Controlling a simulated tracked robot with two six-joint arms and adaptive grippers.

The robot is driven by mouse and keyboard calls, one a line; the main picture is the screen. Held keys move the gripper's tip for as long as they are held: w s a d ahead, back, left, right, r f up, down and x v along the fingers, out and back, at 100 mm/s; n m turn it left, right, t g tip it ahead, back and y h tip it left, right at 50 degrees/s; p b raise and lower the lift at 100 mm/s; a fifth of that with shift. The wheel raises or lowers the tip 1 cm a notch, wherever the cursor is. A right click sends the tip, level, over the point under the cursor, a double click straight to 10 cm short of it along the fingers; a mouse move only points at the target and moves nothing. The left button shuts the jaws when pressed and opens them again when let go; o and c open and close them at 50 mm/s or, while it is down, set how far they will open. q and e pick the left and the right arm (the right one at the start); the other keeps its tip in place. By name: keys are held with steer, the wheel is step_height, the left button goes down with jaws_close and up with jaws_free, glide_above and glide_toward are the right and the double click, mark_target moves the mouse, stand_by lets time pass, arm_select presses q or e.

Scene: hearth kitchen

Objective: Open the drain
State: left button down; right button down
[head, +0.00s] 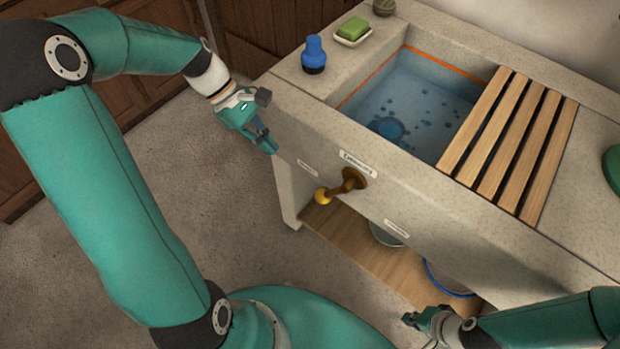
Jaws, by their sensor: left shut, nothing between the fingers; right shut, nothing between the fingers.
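The sink basin (455,88) is set in a speckled stone counter and holds bluish water with darker spots. A dark blue round patch (388,128), perhaps the drain, shows at its bottom. A brass lever (345,185) with a ball knob sits on the counter's front face, its knob pointing left and slightly down. Small labels lie above it, to its left and to its lower right; their text is too small to read surely. My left gripper (270,147) is shut and empty, up and left of the lever, near the counter's front left corner. My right gripper (408,318) is shut and empty, low, below the lever.
A slatted wooden rack (510,140) covers the basin's right part. A blue bottle (314,55), a green soap (353,28) on a dish and a grey-green round item (384,7) stand along the left rim. A wooden shelf (350,243) below holds containers. Floor is clear at left.

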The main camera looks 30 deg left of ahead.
arm_select(q)
steer(key=shift+s, duration=0.15)
steer(key=d+r+b+x, duration=0.1)
steer(key=d+b+x, duration=0.1)
steer(key=x, duration=1)
steer(key=shift+d, duration=0.3)
steer(key=shift+f+b, duration=0.3)
steer(key=shift+b, duration=0.05)
